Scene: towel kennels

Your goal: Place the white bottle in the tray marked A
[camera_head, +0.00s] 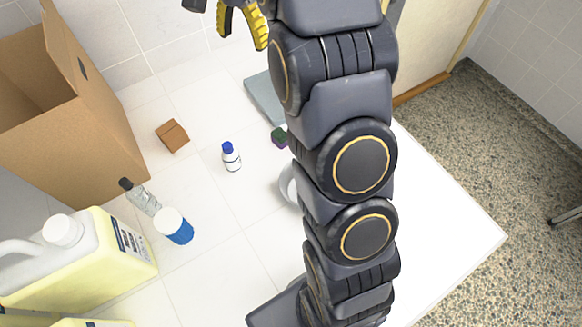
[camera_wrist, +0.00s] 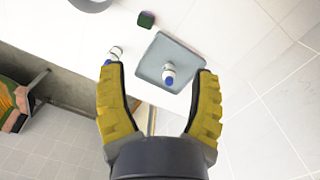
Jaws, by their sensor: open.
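A white bottle with a blue cap (camera_head: 231,157) stands on the white table in the head view. The wrist view shows a small blue-capped white bottle (camera_wrist: 168,75) in a grey tray (camera_wrist: 152,70), and another blue-capped bottle (camera_wrist: 114,54) beside that tray. The tray also shows partly in the head view (camera_head: 262,98), the rest behind my arm. No letter A is readable. My gripper (camera_wrist: 159,70), with yellow fingers, is open and empty, high above the table. It also shows at the top of the head view (camera_head: 243,30).
A green and purple block (camera_head: 280,138) lies near the tray. A brown box (camera_head: 172,136), a clear bottle (camera_head: 143,200), a white-and-blue container (camera_head: 174,226), a yellowish jug (camera_head: 85,265) and a large carton (camera_head: 80,140) occupy the left. A tiled wall is behind; a bowl (camera_head: 287,185) is half hidden.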

